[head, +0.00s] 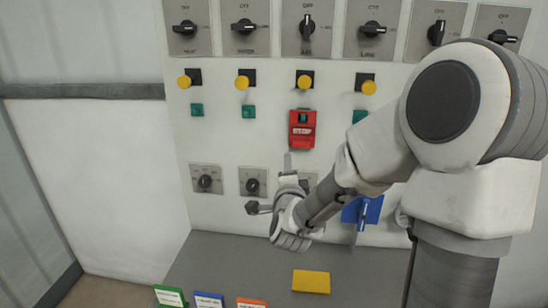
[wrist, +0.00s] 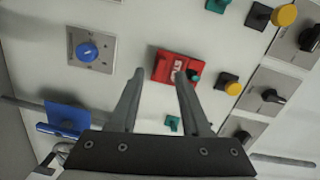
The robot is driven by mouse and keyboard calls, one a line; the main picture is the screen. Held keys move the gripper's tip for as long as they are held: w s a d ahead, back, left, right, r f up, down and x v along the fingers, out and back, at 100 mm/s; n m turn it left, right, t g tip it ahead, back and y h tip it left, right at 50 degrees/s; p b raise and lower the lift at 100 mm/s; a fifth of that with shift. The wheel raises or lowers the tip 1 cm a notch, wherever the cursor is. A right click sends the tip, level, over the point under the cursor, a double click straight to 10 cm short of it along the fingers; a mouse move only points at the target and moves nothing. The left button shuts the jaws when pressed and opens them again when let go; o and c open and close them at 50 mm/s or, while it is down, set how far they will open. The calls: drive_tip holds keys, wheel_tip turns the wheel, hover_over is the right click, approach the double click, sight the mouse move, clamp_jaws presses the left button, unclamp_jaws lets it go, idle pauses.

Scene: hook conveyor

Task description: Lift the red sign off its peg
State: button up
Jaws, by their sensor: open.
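The red sign (head: 302,132) hangs on the white panel, on a teal peg (head: 303,117) in the row under the yellow buttons. A pale label crosses its face. In the wrist view the red sign (wrist: 166,63) lies ahead of my gripper (wrist: 160,73), with the teal peg (wrist: 194,76) at its right end. My gripper is open and empty. Its fingertips overlap the sign in that view; I cannot tell whether they touch it. In the head view my gripper (head: 288,160) is just below the sign, partly hidden by my own arm.
Rotary switches (head: 305,27) and yellow buttons (head: 304,82) stick out above the sign. Lower knobs (head: 205,180) and a blue sign (head: 362,210) are below. A yellow sign (head: 311,281) lies on the grey ledge (head: 230,262), with several coloured cards (head: 170,297) at its front.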

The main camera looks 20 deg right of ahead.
sight(302, 144)
drive_tip(key=shift+w+d+r+m+h+b, duration=0.1)
drive_tip(key=shift+w+d+m+h, duration=0.35)
drive_tip(key=shift+w+d, duration=1.05)
drive_tip(key=shift+w+d+r+m+h+b, duration=0.15)
drive_tip(key=shift+w+d+m, duration=0.55)
drive_tip(key=shift+w, duration=1.4)
drive_tip(key=shift+w+d+f+m+h+b, duration=0.1)
drive_tip(key=shift+w+d+m+h, duration=0.3)
drive_tip(key=shift+w+d, duration=1.2)
drive_tip(key=shift+w+a, duration=0.2)
drive_tip(key=shift+c, duration=0.3)
clamp_jaws()
drive_tip(key=shift+r, duration=0.4)
drive_tip(key=shift+r, duration=0.3)
